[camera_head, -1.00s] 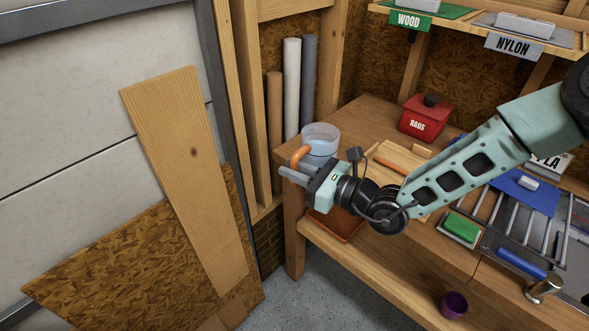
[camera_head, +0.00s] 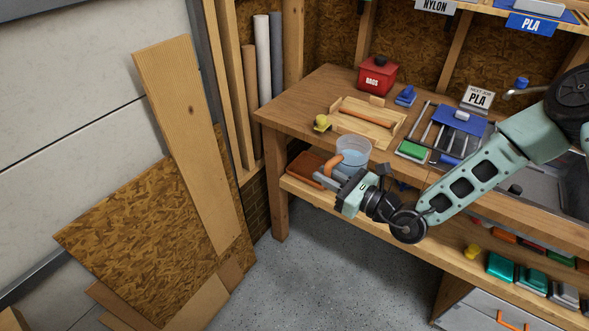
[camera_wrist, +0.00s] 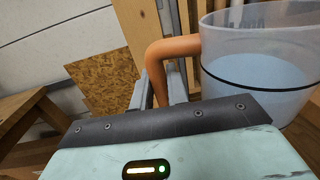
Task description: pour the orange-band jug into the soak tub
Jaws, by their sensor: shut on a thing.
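A clear jug (camera_head: 354,150) with an orange handle hangs in my gripper (camera_head: 326,176) in front of the bench's front edge. My gripper is shut on the handle. The wrist view shows the jug (camera_wrist: 258,70) at the right, roughly upright, and its handle (camera_wrist: 172,50) between the fingers (camera_wrist: 163,92). A thin dark line runs round the jug, and pale blue liquid seems to show in it. I make out no orange band apart from the handle. I cannot pick out a soak tub for certain.
The wooden bench (camera_head: 283,108) holds a wooden tray (camera_head: 348,124), a red RAGS box (camera_head: 377,76), a green-topped block (camera_head: 412,149) and a blue-topped rack (camera_head: 459,119). A grey basin (camera_head: 545,190) is partly hidden behind my arm. Leaning boards (camera_head: 190,130) stand left. Floor in front is clear.

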